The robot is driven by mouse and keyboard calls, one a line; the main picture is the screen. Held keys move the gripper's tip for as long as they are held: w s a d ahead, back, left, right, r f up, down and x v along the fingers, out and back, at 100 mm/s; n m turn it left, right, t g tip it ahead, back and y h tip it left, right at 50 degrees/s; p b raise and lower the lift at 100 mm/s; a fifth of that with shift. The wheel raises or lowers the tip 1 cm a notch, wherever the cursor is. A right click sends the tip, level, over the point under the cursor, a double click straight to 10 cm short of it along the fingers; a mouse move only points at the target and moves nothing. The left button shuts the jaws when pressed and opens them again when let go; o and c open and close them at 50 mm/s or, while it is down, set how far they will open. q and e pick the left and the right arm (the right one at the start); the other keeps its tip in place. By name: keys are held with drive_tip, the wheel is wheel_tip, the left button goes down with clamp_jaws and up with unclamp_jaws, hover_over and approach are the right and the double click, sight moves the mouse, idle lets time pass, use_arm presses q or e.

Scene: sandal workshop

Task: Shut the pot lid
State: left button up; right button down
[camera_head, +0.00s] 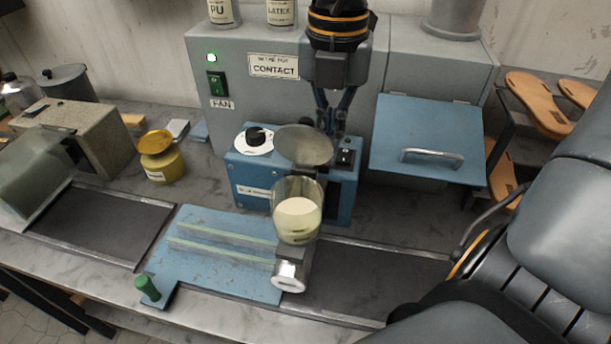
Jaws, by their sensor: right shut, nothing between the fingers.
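The pot (297,222) is a clear glass cup with pale cream contents, at the front of a blue machine. Its grey round lid (303,146) stands open, raised and tilted back above the rear of the pot's mouth. My right gripper (332,128) points down just behind the lid's right side, with its fingers closed and empty. The lid's edge lies close to the fingertips; I cannot tell whether they touch. My left gripper is not in view.
The blue machine (257,180) has a knob and a switch. A grey cabinet (230,130) stands behind, with a blue handled flap (425,130) at right. A yellow pot (163,165) stands left. A blue board (210,262) with a green knob lies in front.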

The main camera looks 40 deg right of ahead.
wheel_tip(320, 180, up, 6)
drive_tip(key=p, duration=0.3)
drive_tip(key=shift+p, duration=0.3)
idle(1.1)
